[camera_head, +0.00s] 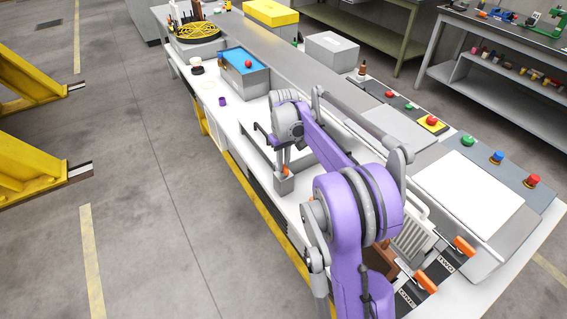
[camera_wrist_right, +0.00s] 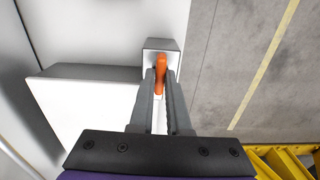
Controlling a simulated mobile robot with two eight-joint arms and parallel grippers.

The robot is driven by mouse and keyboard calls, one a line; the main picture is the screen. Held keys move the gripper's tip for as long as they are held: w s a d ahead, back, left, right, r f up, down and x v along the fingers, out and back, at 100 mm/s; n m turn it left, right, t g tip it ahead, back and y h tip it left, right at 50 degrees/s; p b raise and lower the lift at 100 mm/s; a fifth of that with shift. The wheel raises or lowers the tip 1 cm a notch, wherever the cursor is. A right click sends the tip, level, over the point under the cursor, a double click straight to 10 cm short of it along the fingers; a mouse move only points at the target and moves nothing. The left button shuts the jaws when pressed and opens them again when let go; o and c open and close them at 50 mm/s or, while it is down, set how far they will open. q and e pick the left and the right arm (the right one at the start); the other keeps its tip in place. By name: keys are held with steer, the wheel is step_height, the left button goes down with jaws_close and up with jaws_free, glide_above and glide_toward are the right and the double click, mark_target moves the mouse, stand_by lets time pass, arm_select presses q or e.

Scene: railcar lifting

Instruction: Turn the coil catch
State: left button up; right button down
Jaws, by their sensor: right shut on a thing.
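The coil catch appears to be the small orange handle (camera_head: 286,171) on a grey block (camera_head: 284,185) at the bench's near-left edge. In the right wrist view the orange handle (camera_wrist_right: 160,76) stands between the two grey fingers, over the top of the grey block (camera_wrist_right: 160,45). My right gripper (camera_head: 284,163) comes down on it from above, and in the wrist view its fingertips (camera_wrist_right: 160,80) are shut on the handle. The purple right arm hides part of the bench behind it. My left gripper is in no view.
A blue-topped box (camera_head: 243,72) and a yellow wheel (camera_head: 197,32) stand farther along the bench. Several coloured buttons line its right side. Two orange-handled levers (camera_head: 464,246) are at the near end. Yellow stands (camera_head: 35,165) are on the floor at left; the floor between is clear.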

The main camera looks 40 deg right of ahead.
steer(key=shift+m, duration=1.1)
steer(key=c, duration=0.9)
jaws_free()
step_height(320, 180, up, 11)
steer(key=shift+f, duration=0.1)
